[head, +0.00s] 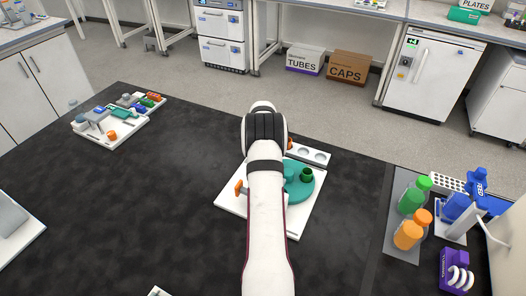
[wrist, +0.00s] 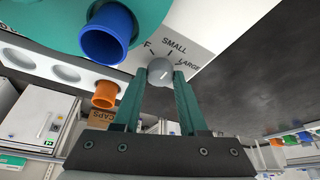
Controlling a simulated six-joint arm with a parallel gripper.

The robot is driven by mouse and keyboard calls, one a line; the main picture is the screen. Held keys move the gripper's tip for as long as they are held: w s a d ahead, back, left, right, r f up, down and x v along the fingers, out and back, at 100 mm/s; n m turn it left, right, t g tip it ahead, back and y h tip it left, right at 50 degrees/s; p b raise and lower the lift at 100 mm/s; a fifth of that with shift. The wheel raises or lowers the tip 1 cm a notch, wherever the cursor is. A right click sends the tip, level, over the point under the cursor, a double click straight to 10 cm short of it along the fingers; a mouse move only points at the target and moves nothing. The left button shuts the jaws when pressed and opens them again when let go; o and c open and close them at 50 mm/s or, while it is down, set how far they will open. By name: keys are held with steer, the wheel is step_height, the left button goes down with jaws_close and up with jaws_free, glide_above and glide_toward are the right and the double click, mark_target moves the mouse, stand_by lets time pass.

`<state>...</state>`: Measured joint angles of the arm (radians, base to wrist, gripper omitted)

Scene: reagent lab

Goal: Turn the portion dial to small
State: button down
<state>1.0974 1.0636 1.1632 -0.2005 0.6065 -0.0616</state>
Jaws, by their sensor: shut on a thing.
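The portion dial (wrist: 160,70) is a small round grey knob on a white panel (wrist: 215,22) in the wrist view. Printed labels SMALL and LARGE stand around it, and a partly hidden label ending in F is at its left. The dial's pointer mark is too small to read surely. My gripper (wrist: 160,76) has its two teal fingers on either side of the dial, shut on it. In the head view my arm covers the dial and my gripper; the white board (head: 228,203) of the device shows beside the arm.
The device carries a teal disc (head: 305,190) with a green cup (head: 307,174), and an orange handle (head: 240,187). A blue cup (wrist: 108,35) and an orange cup (wrist: 105,95) are near the dial.

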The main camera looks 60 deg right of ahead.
steer(key=shift+c, duration=2.2)
jaws_free()
steer(key=shift+r, duration=0.1)
steer(key=v, duration=1.5)
steer(key=shift+a+r, duration=0.25)
